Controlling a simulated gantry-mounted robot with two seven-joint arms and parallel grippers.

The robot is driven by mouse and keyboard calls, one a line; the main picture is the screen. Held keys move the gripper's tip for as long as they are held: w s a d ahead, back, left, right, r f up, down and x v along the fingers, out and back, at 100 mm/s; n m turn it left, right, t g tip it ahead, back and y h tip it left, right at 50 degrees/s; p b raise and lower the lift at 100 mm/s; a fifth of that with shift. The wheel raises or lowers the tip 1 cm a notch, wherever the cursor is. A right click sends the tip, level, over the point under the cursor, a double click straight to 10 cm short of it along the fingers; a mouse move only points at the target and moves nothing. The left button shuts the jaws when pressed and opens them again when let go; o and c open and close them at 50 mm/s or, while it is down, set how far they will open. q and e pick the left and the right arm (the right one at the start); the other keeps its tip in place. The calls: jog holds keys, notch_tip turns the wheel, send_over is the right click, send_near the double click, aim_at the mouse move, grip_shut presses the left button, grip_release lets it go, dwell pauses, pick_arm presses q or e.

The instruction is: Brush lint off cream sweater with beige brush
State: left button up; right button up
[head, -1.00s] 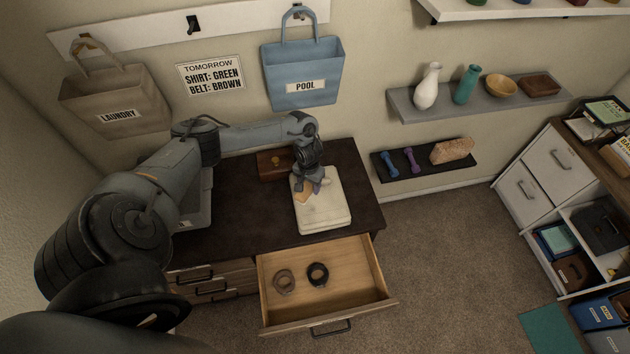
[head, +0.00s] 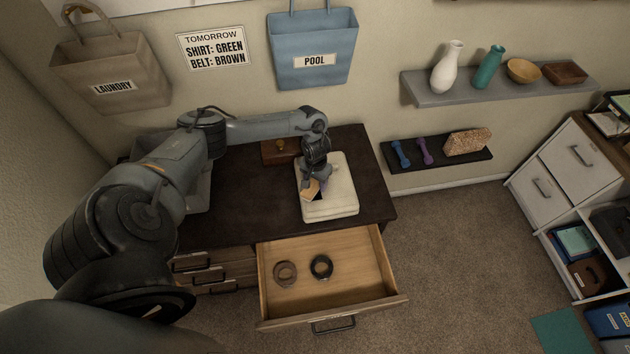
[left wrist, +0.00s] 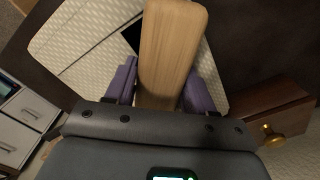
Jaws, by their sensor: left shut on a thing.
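The cream sweater (head: 337,201) lies folded on the dark dresser top; its ribbed surface also shows in the left wrist view (left wrist: 85,45). My left gripper (head: 316,184) is above the sweater's left side, pointing down. Its purple fingers (left wrist: 162,88) are shut on the beige brush (left wrist: 170,50), a smooth wooden handle. In the head view the brush (head: 310,188) shows as a small tan shape at or just above the sweater. A dark patch is beside it; I cannot tell whether it is lint, bristles or shadow. Contact between brush and sweater is hidden. My right gripper is not in view.
An open drawer (head: 355,265) in front holds two coiled belts (head: 321,267). A small brown box with a brass knob (head: 279,151) stands behind the sweater. Shelves (head: 490,90) and bags (head: 315,50) are on the wall. The dresser top right of the sweater is clear.

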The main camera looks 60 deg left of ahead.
aim_at(318, 196)
pick_arm(q)
jog(key=shift+s+d, duration=0.2)
jog(key=shift+d, duration=0.75)
jog(key=shift+s+d, duration=0.25)
jog(key=shift+d, duration=0.45)
jog(key=shift+d+f+b, duration=0.2)
jog(key=shift+f+b, duration=0.1)
jog(key=shift+b, duration=0.55)
jog(key=shift+w+a+r+p, duration=0.1)
jog(key=shift+w+a+p, duration=0.1)
jog(key=shift+a, duration=0.45)
jog(key=shift+w+a+r+p, duration=0.1)
jog(key=shift+a+p, duration=0.05)
jog(key=shift+a, duration=0.45)
jog(key=shift+w+a, duration=0.15)
jog(key=shift+a, duration=0.5)
notch_tip(318, 196, up, 4)
jog(key=p, duration=0.3)
jog(key=shift+a+f, duration=0.1)
jog(key=shift+f, duration=0.1)
notch_tip(318, 196, up, 5)
jog(key=p, duration=0.6)
jog(key=shift+f, duration=0.15)
